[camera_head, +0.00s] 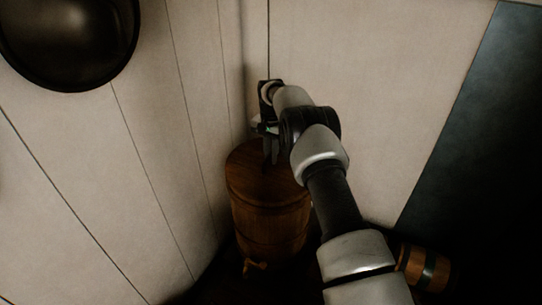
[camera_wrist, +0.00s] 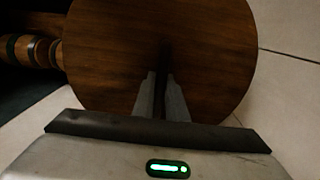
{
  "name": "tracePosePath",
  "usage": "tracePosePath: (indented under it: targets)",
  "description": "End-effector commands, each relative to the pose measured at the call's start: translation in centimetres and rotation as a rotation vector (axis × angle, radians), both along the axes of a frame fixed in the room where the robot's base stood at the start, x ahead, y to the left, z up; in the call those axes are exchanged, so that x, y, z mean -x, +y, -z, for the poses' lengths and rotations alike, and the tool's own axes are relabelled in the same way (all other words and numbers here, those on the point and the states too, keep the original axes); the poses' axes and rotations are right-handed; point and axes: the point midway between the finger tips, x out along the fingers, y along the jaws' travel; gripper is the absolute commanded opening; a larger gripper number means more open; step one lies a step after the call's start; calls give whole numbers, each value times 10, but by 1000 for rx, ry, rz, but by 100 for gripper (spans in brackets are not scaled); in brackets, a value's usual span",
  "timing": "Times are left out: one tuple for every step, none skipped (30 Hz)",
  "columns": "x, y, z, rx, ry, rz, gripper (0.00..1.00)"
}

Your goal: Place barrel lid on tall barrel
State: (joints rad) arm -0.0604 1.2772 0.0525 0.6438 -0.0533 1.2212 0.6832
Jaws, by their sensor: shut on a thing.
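The tall wooden barrel (camera_head: 268,222) stands in the corner in the head view, with a small tap low on its front. The round dark-wood barrel lid (camera_head: 245,170) is at the barrel's top, close to level. I cannot tell whether it rests fully on the rim or sits just above it. My gripper (camera_head: 270,157) comes down from above onto the lid's middle and is shut on it. In the wrist view the lid (camera_wrist: 205,55) fills the upper middle, and my gripper (camera_wrist: 160,88) reaches its centre. The gripped part is hidden between the fingers.
A small banded barrel (camera_head: 425,266) lies at the lower right; it also shows in the wrist view (camera_wrist: 28,50). Pale plank walls (camera_head: 180,120) stand close behind and left of the tall barrel. A dark round pan-like object (camera_head: 70,40) hangs at upper left.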

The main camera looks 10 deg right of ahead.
Motion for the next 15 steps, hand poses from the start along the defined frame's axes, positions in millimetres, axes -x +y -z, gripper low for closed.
tracePosePath:
  targets:
    - [-1, 0, 2, -1, -3, 0, 0]
    - [0, 0, 2, 0, 0, 0, 17]
    - [0, 0, 2, 0, 0, 0, 24]
    - [0, 0, 2, -1, 1, 0, 29]
    - [0, 0, 2, -1, 1, 0, 31]
    - [0, 0, 2, 0, 1, 0, 31]
    - [0, 0, 2, 0, 1, 0, 31]
    - [0, 0, 2, 0, 1, 0, 31]
    - [0, 0, 2, 0, 1, 0, 31]
    - [0, 0, 2, 0, 1, 0, 31]
    - [0, 0, 2, 0, 1, 0, 31]
    - [0, 0, 1, 1, 1, 0, 31]
    - [0, 0, 0, 0, 0, 0, 31]
    - [0, 0, -1, 0, 0, 0, 31]
    - [0, 0, -4, 0, 0, 0, 31]
